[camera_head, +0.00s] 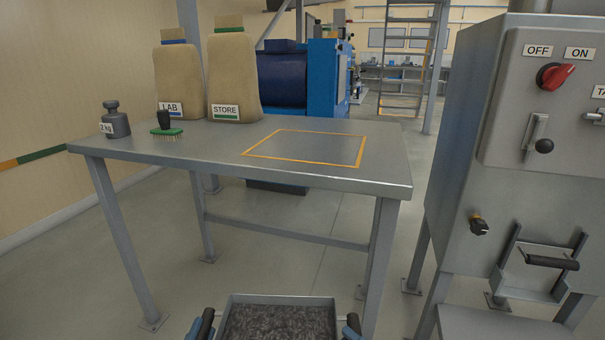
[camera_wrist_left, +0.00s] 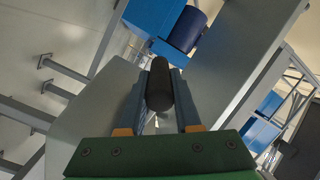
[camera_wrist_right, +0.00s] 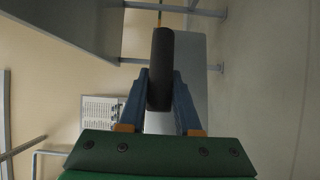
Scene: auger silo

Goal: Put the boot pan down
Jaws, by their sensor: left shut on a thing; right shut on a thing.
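The boot pan (camera_head: 283,299) is a grey metal tray full of dark grey loose material, at the bottom of the head view. Its near part is cut off by the frame edge. My left gripper (camera_head: 204,326) is shut on the pan's left black handle, which also shows between the blue fingers in the left wrist view (camera_wrist_left: 160,88). My right gripper (camera_head: 350,329) is shut on the right black handle, also seen in the right wrist view (camera_wrist_right: 161,75). The pan is in front of the table (camera_head: 300,175), apart from it. An orange outlined rectangle (camera_head: 305,147) on the tabletop is empty.
On the table's left stand a weight (camera_head: 115,122), a green brush (camera_head: 165,126), a LAB sack (camera_head: 180,80) and a STORE sack (camera_head: 233,75). A grey machine (camera_head: 465,180) with a red switch stands at right. The tabletop's right half is clear.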

